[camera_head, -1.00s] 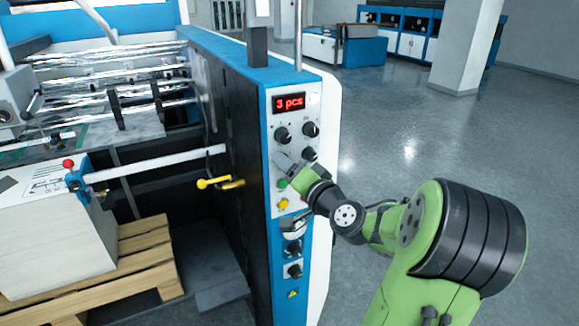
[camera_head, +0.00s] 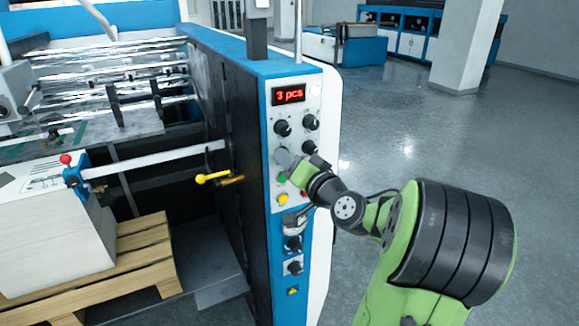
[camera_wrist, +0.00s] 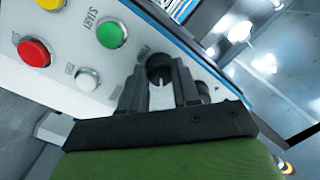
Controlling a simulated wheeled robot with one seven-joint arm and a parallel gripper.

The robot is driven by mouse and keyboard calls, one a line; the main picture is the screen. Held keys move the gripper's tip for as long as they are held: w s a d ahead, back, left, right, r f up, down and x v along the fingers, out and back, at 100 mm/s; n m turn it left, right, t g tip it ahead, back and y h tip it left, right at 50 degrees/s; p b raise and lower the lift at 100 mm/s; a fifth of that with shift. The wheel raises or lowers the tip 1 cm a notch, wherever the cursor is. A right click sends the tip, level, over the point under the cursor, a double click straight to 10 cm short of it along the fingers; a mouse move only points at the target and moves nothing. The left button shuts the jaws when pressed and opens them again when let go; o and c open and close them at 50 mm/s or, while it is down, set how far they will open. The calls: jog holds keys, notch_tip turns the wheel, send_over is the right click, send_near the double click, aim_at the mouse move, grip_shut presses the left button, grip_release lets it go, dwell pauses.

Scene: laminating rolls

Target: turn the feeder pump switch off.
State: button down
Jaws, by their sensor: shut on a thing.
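The feeder pump switch (camera_wrist: 160,66) appears to be the black rotary knob with a pale pointer line, on the panel in the wrist view. Its label beside it is too small and blurred to read surely. My gripper (camera_wrist: 168,82) has its dark fingers on either side of this knob and is shut on it. In the head view my gripper (camera_head: 284,160) is at the panel, below the upper black knobs and beside the green button. There the fingers and hand hide the switch, so its pointer cannot be read.
Close to my fingers are a green START button (camera_wrist: 111,35), a grey-white button (camera_wrist: 87,79) and a red button (camera_wrist: 33,52). Black knobs (camera_head: 311,121) and a red "3 pcs" display (camera_head: 288,95) are above. The floor to the right is clear.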

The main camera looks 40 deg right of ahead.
jog(key=n+b, duration=0.4)
jog(key=b, duration=0.2)
jog(key=n+b, duration=0.5)
jog(key=b, duration=0.1)
jog(key=shift+n+g+h, duration=0.3)
jog(key=shift+g+h, duration=0.1)
jog(key=c, duration=0.8)
grip_release()
jog(key=v, duration=1.5)
jog(key=shift+s+r+b, duration=0.1)
jog(key=shift+s+b, duration=0.3)
